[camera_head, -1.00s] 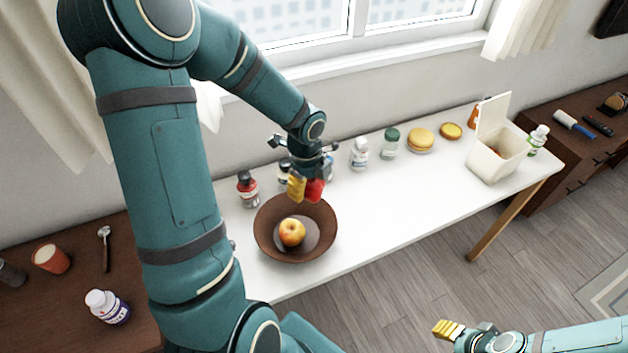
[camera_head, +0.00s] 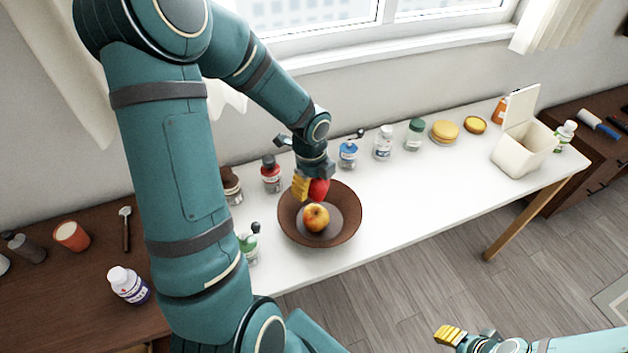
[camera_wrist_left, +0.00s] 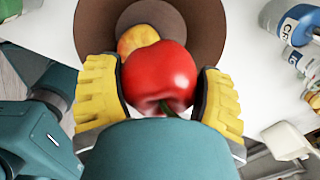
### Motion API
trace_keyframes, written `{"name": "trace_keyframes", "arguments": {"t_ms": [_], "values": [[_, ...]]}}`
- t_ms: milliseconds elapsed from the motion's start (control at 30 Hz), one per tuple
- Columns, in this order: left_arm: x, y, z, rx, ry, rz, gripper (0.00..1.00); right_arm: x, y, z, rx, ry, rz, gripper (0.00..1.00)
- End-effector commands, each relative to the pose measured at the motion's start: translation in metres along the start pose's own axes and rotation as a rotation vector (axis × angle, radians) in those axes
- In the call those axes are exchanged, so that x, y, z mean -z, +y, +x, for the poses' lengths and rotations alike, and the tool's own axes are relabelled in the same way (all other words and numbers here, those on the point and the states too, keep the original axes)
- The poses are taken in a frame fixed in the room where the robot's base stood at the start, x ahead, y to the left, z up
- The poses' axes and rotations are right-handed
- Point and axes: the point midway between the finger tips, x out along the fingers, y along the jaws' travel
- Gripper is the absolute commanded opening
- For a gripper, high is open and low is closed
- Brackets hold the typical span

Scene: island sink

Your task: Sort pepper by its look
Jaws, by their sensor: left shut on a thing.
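A shiny red pepper (camera_wrist_left: 158,78) with a green stem is held between the yellow fingertips of my left gripper (camera_wrist_left: 158,92). In the head view the pepper (camera_head: 319,189) shows beside the yellow finger of my left gripper (camera_head: 309,189), over the far part of a brown bowl (camera_head: 347,224). A yellow-red apple (camera_head: 316,217) lies in the bowl. The bowl (camera_wrist_left: 218,28) is beyond the pepper in the left wrist view, where the pepper partly covers the apple (camera_wrist_left: 137,38). My right gripper (camera_head: 449,334) is at the bottom right, away from the table; its finger opening is unclear.
The white table (camera_head: 415,185) bears a red-capped bottle (camera_head: 271,174), several jars and bottles along the back, a burger-like item (camera_head: 445,131), and an open white bin (camera_head: 522,150) at the right. A white bottle (camera_head: 128,285) stands on the left brown cabinet. The table's middle right is clear.

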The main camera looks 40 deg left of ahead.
Motion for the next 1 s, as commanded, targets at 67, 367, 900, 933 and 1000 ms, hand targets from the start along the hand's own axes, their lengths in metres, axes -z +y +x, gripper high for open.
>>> {"name": "trace_keyframes", "arguments": {"t_ms": [67,367,900,933,1000], "values": [[0.0,0.001,0.012,0.0,0.0,0.0,0.3,-0.004,0.004,0.011,0.001,-0.007,-0.002,0.47],[0.0,0.001,0.017,0.001,0.0,0.0,0.3,-0.007,0.005,0.015,0.002,-0.015,-0.005,0.47],[-0.001,0.001,0.011,0.001,-0.002,-0.001,1.0,-0.007,0.005,0.014,0.002,-0.014,-0.004,0.47],[-0.001,0.001,0.008,0.001,-0.002,-0.001,1.0,-0.007,0.005,0.014,0.002,-0.014,-0.004,0.47],[-0.001,0.001,-0.002,0.004,-0.003,-0.002,1.0,-0.007,0.005,0.014,0.002,-0.014,-0.004,0.47]]}}
